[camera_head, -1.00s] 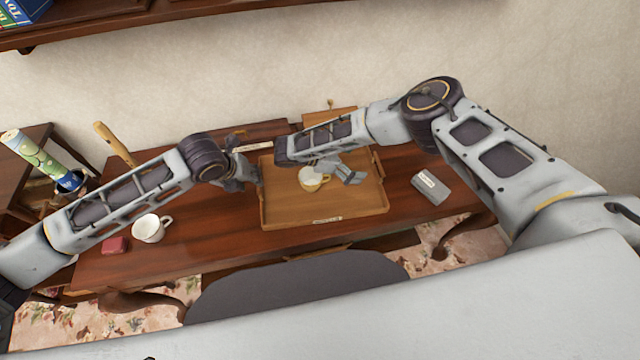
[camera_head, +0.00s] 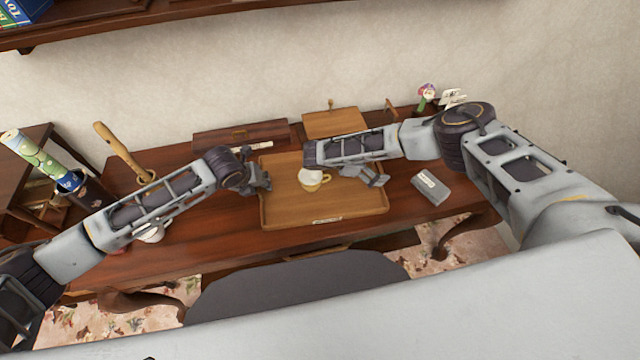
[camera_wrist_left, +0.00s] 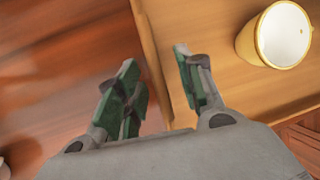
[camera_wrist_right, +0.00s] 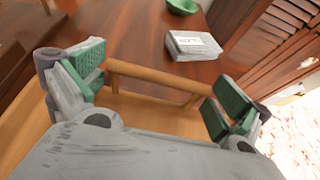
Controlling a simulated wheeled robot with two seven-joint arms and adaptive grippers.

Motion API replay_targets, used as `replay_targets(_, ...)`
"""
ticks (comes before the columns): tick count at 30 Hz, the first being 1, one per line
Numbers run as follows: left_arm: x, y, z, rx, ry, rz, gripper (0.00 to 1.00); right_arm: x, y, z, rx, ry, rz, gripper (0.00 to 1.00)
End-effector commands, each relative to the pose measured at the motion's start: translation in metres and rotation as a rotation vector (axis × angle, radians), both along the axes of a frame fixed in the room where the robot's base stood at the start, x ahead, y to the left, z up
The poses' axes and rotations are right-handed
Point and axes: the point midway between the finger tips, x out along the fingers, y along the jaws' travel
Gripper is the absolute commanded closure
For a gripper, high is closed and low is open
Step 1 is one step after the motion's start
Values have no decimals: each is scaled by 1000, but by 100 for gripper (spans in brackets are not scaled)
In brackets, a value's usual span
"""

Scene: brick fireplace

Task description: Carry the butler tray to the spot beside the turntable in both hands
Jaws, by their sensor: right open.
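The butler tray (camera_head: 290,217) is a shallow wooden tray on the dark red table. A yellowish cup with a white top (camera_head: 314,184) stands on it. My left gripper (camera_head: 262,180) is at the tray's left edge. In the left wrist view its open fingers (camera_wrist_left: 160,75) lie either side of the tray's wall (camera_wrist_left: 150,50), with a gap. My right gripper (camera_head: 375,178) is open over the tray's right side. In the right wrist view the tray's handle bar (camera_wrist_right: 155,76) crosses between its spread fingers (camera_wrist_right: 155,85). I cannot pick out the turntable for certain.
A grey labelled box (camera_head: 431,188) lies right of the tray. Behind are a wooden box (camera_head: 335,123) and a dark red case (camera_head: 238,136). A figurine (camera_head: 427,96) stands at the back right. A white mug (camera_head: 152,236) is mostly hidden by my left arm. Bare tabletop (camera_head: 205,225) lies left of the tray.

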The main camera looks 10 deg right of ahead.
Motion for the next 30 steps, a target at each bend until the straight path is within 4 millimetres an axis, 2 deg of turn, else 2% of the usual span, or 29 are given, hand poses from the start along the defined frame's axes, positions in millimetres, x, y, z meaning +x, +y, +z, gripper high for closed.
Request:
replay_targets(10,1,0,-2,1,0,0,63,0,-1,0,0,-1,0,0)
replay_targets(19,1,0,-2,1,0,0,100,0,-1,0,0,-1,0,39)
replay_targets(24,1,0,-1,1,0,0,100,0,-1,0,0,-1,0,57)
replay_targets(30,1,0,0,0,-2,0,100,1,-1,0,-1,-2,-1,57)
